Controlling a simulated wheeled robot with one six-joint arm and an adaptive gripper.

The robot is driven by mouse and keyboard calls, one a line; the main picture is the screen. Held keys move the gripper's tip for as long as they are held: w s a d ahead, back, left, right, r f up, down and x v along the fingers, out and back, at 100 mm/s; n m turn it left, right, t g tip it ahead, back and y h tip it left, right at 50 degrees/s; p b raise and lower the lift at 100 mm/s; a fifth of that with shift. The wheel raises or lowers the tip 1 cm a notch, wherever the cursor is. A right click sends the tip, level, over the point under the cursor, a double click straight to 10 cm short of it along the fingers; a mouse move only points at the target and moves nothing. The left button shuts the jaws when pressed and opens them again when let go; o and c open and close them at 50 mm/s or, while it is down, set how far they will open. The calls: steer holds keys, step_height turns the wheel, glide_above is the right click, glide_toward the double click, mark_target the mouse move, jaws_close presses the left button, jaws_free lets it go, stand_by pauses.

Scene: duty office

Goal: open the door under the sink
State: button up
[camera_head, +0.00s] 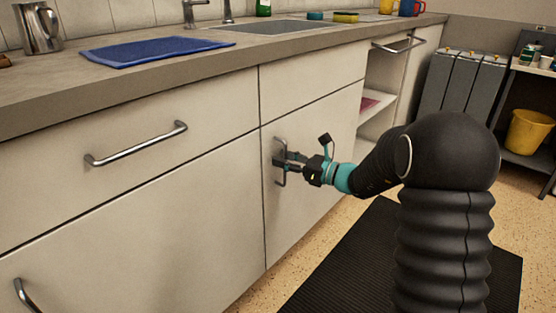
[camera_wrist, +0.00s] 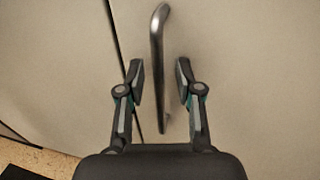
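The cream door under the sink (camera_head: 310,190) is shut, flush with the fronts beside it. Its upright metal handle (camera_head: 279,150) is near the left edge of the door. The sink (camera_head: 275,27) is set in the counter above. My gripper (camera_head: 283,160) is at the handle. In the wrist view the handle (camera_wrist: 157,50) stands between the two fingers of my gripper (camera_wrist: 160,82), with a gap on both sides. The fingers are open and seem not to touch it.
A drawer with a bar handle (camera_head: 137,146) is left of the door. A dark mat (camera_head: 400,260) lies on the floor before the door. Grey bins (camera_head: 465,85) stand behind.

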jaws_close()
